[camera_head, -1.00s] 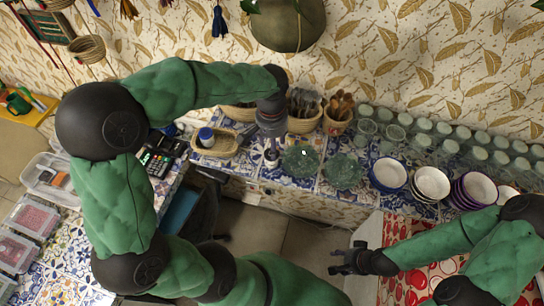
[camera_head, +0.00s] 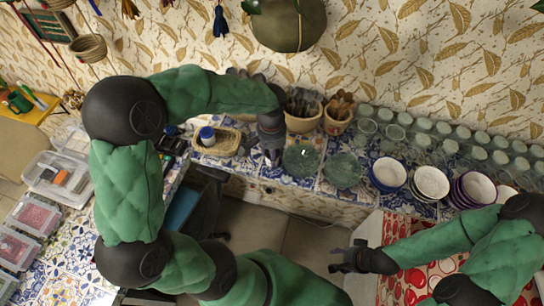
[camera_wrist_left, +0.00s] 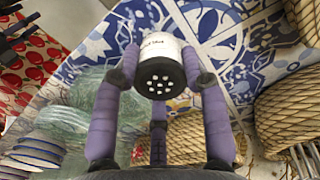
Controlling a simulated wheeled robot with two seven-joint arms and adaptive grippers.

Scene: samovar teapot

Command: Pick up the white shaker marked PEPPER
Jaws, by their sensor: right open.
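A white shaker (camera_wrist_left: 154,48) with a dark cap pierced by several pale holes is at the upper middle of the left wrist view, seen from its cap end. Small dark lettering is on its white side, too small to read for sure. My left gripper (camera_wrist_left: 160,72) has its purple fingers around it, with the tips close against its sides; whether they press on it I cannot tell. In the head view my left gripper (camera_head: 271,154) points down at the tiled counter and hides the shaker. My right gripper (camera_head: 345,262) is open and empty, away from the counter.
A green glass dish (camera_head: 301,160) is just right of my left gripper. A wicker basket (camera_head: 222,143) with a blue-capped jar (camera_head: 207,136) is to its left. Cutlery pots (camera_head: 338,118) stand behind. Bowls (camera_head: 389,173) and several glasses line the right side.

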